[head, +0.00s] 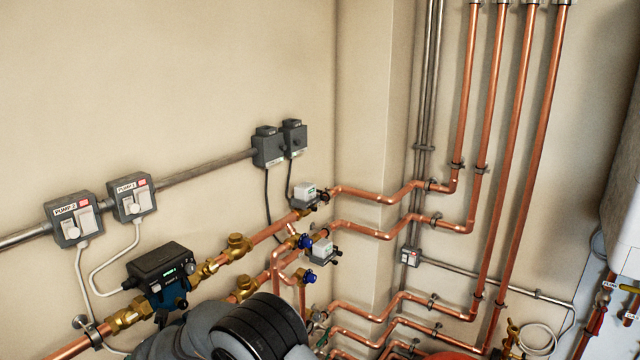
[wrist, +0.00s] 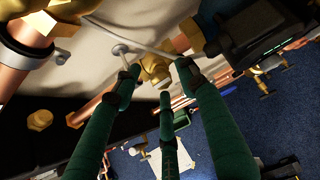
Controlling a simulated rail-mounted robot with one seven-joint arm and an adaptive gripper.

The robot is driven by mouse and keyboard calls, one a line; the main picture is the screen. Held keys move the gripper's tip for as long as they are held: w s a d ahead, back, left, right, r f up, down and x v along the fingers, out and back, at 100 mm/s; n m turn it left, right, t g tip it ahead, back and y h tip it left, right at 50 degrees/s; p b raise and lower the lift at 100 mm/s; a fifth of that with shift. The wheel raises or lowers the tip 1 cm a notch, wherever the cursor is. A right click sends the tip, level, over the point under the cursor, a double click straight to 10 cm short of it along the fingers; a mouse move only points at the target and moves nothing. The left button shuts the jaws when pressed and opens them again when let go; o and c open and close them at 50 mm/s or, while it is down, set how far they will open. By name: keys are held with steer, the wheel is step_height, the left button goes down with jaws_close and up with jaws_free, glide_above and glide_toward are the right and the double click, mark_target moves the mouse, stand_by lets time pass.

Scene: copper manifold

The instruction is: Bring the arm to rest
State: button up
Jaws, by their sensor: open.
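My gripper (wrist: 158,82) shows in the wrist view with its dark green fingers spread and nothing held between them. A brass fitting (wrist: 154,68) lies beyond the fingertips, and a grey cable passes close to them. I cannot tell whether any finger touches either. In the head view my arm shows as a grey and black link at the bottom centre, in front of the lower pipes. My gripper is hidden in that view.
A black-topped pump (head: 160,270) sits on the copper pipework at left. Valves with grey actuator boxes (head: 305,194) stand near the corner. Vertical copper pipes (head: 510,150) run at right. The wrist view shows blue floor (wrist: 220,120) below. The upper left wall is bare.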

steer(key=shift+r+n, duration=0.1)
steer(key=shift+n, duration=0.3)
steer(key=shift+s+d+r, duration=0.3)
steer(key=shift+d+r, duration=0.15)
steer(key=shift+d, duration=0.05)
steer(key=shift+f, duration=0.15)
